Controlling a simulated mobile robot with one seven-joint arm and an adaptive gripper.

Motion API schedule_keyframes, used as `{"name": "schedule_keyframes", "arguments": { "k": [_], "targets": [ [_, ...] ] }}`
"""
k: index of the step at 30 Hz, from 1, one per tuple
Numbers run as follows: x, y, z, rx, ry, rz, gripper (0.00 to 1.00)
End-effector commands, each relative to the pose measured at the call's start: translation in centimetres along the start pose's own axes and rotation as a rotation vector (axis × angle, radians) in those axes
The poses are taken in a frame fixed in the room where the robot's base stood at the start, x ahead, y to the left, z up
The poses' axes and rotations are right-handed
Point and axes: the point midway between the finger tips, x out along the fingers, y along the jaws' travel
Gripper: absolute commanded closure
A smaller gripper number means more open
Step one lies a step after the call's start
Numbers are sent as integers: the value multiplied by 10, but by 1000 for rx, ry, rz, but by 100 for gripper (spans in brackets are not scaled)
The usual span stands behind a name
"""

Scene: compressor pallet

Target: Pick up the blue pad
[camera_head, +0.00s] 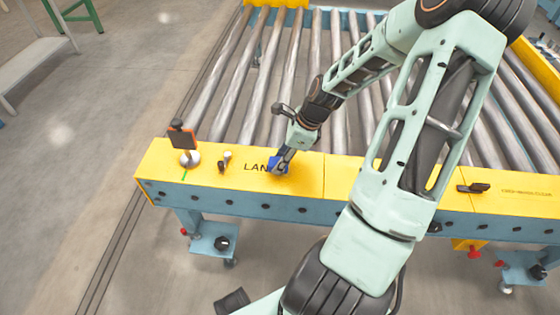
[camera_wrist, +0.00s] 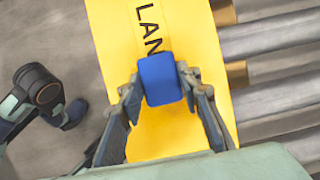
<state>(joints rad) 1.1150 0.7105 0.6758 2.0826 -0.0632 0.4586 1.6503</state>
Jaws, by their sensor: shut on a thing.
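The blue pad (camera_wrist: 160,79) is a small rounded block at the yellow top rail (camera_wrist: 163,140) of the conveyor. It covers the end of the printed letters "LAN". In the wrist view my gripper (camera_wrist: 161,88) has one finger on each side of the pad, shut on it. In the head view the pad (camera_head: 276,164) shows small and partly hidden by my gripper (camera_head: 279,169), which reaches down to the rail. I cannot tell whether the pad touches the rail or is just above it.
An orange-and-black device on a post (camera_head: 183,140) and a small white-topped part (camera_head: 225,162) stand on the rail to the left. A black part (camera_head: 473,188) lies on the right rail section. Metal rollers (camera_head: 262,80) stretch behind. Open floor (camera_head: 90,140) lies left.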

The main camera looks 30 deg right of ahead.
Motion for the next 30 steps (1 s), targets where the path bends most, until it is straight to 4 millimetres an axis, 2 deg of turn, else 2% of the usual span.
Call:
{"name": "schedule_keyframes", "arguments": {
  "k": [5,12,15,22,30],
  "targets": [
    [-30,2,9,1,3,-2,85],
    [-95,35,-1,5,4,-4,85],
    [-112,55,-14,7,3,-1,85],
    [-139,86,-35,5,1,-1,85],
    [-149,100,-45,1,0,0,85]
  ]
}}
